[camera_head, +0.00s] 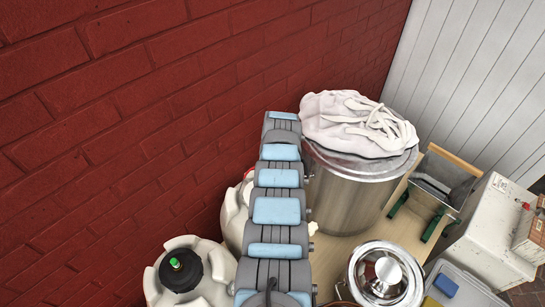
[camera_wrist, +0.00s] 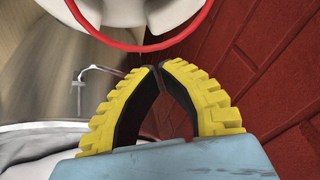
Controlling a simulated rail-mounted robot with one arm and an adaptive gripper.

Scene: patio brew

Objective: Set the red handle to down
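In the wrist view, a thin red hoop (camera_wrist: 137,47) curves in front of a white rounded body at the top. It is the only clear red part near my gripper; I cannot tell whether it is the red handle or how it is set. My gripper (camera_wrist: 156,67) has yellow fingers with black inner pads. The tips nearly meet, with nothing visible between them, just below the hoop in the picture and seemingly apart from it. In the head view, my arm hides the gripper and most of a white vessel (camera_head: 230,214) against the wall.
A large steel pot (camera_head: 345,195) topped with a pale cloth (camera_head: 357,123) stands right of my arm. A smaller lidded pot (camera_head: 384,278), a white vessel with a black cap (camera_head: 181,269), a grey hopper (camera_head: 440,190) and a white box (camera_head: 487,235) are nearby. A red brick wall (camera_head: 130,110) stands close behind.

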